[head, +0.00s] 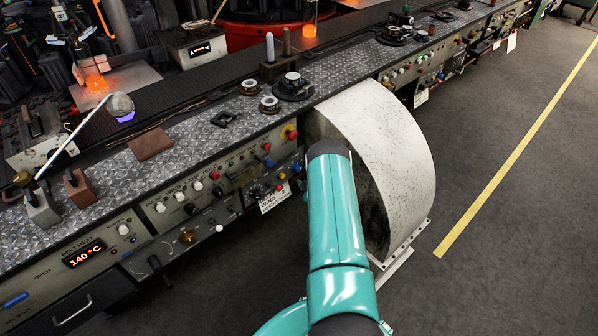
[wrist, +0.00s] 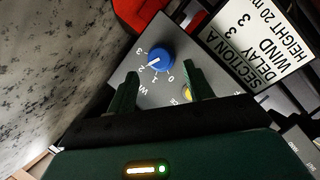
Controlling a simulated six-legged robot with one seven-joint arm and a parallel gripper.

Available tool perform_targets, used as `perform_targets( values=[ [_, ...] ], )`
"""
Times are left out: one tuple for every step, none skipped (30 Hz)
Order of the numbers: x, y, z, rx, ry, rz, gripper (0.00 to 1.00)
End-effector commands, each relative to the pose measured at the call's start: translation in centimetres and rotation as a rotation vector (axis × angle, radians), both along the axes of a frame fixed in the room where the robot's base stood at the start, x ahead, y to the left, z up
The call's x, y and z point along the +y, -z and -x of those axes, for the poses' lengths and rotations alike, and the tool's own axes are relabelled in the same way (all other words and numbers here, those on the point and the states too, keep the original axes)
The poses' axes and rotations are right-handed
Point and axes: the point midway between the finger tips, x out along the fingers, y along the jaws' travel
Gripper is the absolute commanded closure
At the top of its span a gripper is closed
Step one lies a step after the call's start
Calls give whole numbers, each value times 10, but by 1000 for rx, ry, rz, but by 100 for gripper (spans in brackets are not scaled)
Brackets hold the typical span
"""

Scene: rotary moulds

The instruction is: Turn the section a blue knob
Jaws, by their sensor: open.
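In the wrist view the blue knob (wrist: 160,60) sits on a dark grey panel with a printed scale from 0 to 3. Its white pointer line points to the lower left, near the 2. A white card (wrist: 262,42) beside it reads SECTION A, DELAY 3, WIND 3. My gripper (wrist: 160,71) is open and empty. Its two dark green fingers stand apart, one on each side of the knob's lower edge in the picture; I cannot tell whether they touch it. In the head view my teal arm hides the gripper, and I cannot tell which knob is this one.
A large pale drum housing (head: 400,140) stands right of my arm; a mottled pale surface (wrist: 60,70) fills the wrist view's left. A yellow part (wrist: 187,93) sits near the right finger. The control panel (head: 230,170) carries several knobs. Open floor (head: 500,250) lies right.

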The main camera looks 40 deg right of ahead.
Motion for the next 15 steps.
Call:
perform_targets(
  values=[
    [-2,3,-9,-2,-1,1,48],
    [-4,4,-15,-1,-1,2,48],
    [-5,5,-21,-1,-1,2,48],
    [-6,6,-26,-1,-2,2,48],
    [-7,7,-30,-1,-3,2,48],
    [-8,9,-34,0,-3,1,48],
    [-9,9,-38,0,-3,1,48],
    [-10,9,-41,-1,-3,1,48],
    [-11,10,-44,-1,-3,1,48],
    [-11,11,-45,1,-3,0,48],
    [-11,11,-47,1,-3,0,48],
    [-11,11,-49,0,-2,1,48],
    [-11,11,-49,0,-2,1,48],
    [-12,12,-50,1,-3,0,48],
    [-12,11,-50,1,-3,0,48]
  ],
)
